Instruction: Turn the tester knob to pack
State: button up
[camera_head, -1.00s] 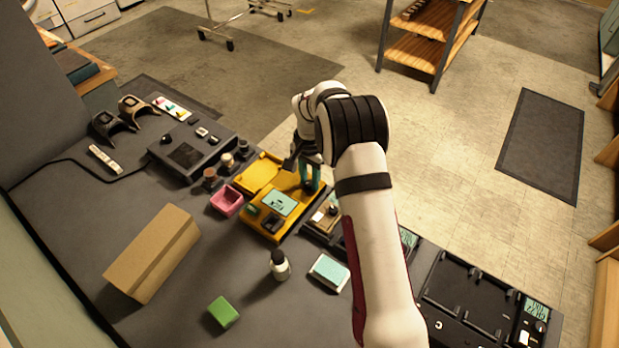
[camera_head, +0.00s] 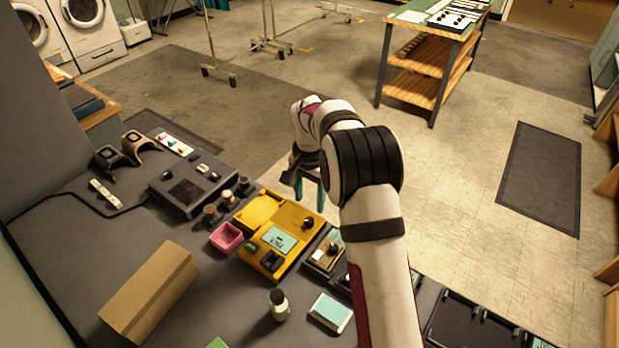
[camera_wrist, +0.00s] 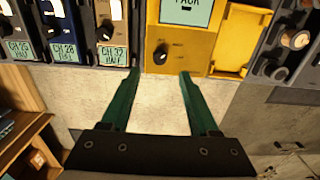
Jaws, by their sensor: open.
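The yellow tester (camera_head: 279,240) sits on the dark bench in the head view, with a pale green screen (camera_head: 278,239). Its black knob (camera_head: 308,222) is at the corner near my arm. In the wrist view the tester (camera_wrist: 176,62) is at the top, its screen (camera_wrist: 186,10) reads PACK, and the knob (camera_wrist: 161,54) shows clearly. My gripper (camera_wrist: 158,73) is open and empty, its green fingers apart and pointing toward the tester's edge. In the head view my gripper (camera_head: 310,190) is raised beyond the tester's far edge, apart from the knob.
Open floor lies beyond the bench edge.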

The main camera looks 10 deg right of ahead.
notch_tip(320, 180, up, 9)
jog(key=shift+f, duration=0.15)
